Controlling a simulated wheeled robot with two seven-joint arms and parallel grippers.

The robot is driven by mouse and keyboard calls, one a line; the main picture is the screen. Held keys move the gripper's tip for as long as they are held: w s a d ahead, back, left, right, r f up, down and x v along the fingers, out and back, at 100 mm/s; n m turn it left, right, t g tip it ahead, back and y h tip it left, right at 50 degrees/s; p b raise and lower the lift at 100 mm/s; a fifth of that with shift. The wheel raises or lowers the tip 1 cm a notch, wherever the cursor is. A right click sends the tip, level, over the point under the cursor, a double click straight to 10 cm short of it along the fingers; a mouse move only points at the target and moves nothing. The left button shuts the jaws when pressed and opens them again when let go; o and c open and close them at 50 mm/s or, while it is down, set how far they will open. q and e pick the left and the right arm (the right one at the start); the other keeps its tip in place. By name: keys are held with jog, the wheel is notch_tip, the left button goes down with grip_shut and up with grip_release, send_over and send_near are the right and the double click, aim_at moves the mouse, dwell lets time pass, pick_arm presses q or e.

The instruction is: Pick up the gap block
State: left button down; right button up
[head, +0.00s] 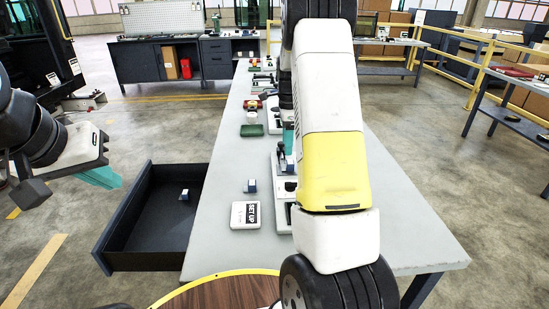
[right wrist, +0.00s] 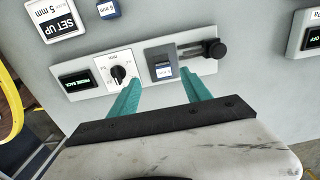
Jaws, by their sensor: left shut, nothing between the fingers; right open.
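Several small blue-and-white blocks are in view; I cannot tell which is the gap block. One block (head: 250,186) stands on the table behind the SET UP card (head: 245,215), another block (head: 184,194) lies in the open drawer. In the right wrist view a blue-and-white block (right wrist: 163,70) sits in the grey part of a white panel (right wrist: 140,62), beside a black-knobbed slide. A dark blue block (right wrist: 108,9) stands near the card (right wrist: 57,18). My right gripper (right wrist: 162,86) is open and empty, fingers over the panel's near edge. My left gripper (head: 100,178) is shut and empty, left of the drawer.
The open drawer (head: 112,222) juts out left of the long grey table (head: 415,240). The panel has a dial and a small display reading PROBE BACK (right wrist: 75,80). My right arm hides much of the table's middle. The table's right front is clear.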

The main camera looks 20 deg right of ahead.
aim_at(288, 162)
jog(key=f, duration=0.8)
jog(key=shift+w+d, duration=0.2)
jog(key=shift+d, duration=0.2)
jog(key=shift+c, duration=0.3)
grip_shut()
